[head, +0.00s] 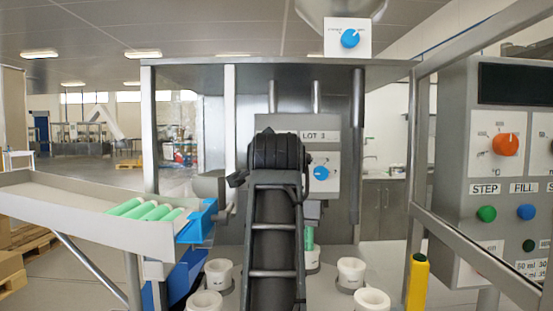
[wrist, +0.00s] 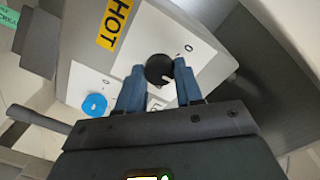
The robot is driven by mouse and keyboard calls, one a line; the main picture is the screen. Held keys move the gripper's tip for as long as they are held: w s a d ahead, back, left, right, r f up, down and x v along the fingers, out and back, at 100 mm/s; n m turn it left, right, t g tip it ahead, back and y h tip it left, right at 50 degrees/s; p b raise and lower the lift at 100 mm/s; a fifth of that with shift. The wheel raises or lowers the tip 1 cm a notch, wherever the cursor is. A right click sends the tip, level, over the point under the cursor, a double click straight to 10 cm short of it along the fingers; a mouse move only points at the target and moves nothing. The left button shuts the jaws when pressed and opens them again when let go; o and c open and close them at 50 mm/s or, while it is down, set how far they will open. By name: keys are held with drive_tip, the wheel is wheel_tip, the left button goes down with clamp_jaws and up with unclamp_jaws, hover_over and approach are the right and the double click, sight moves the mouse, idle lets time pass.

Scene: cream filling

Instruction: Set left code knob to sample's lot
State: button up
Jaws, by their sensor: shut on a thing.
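In the wrist view my gripper (wrist: 159,66) has its two blue-grey fingers on either side of a black round knob (wrist: 157,71) on a white dial plate, and is shut on it. The knob carries a light pointer line; the small marks around it are partly hidden by the fingers. A blue knob (wrist: 95,105) sits on another white plate beside it. In the head view my arm hides the black knob. A LOT sign (head: 320,136), its digit hard to read, stands above a blue knob (head: 321,173) right of my arm.
Green tubes (head: 145,211) lie in a tray (head: 60,192) at left. White cups (head: 351,272) stand below the machine. A grey frame and control panel (head: 505,150) with an orange knob rise at right, beside a yellow post (head: 417,283). A yellow HOT label (wrist: 115,22) is near the knob.

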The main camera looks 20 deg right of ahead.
drive_tip(key=shift+m, duration=0.3)
drive_tip(key=o, duration=1)
drive_tip(key=shift+o, duration=0.2)
drive_tip(key=b+v, duration=0.1)
drive_tip(key=v, duration=0.6)
drive_tip(key=shift+s, duration=0.4)
drive_tip(key=shift+a, duration=0.1)
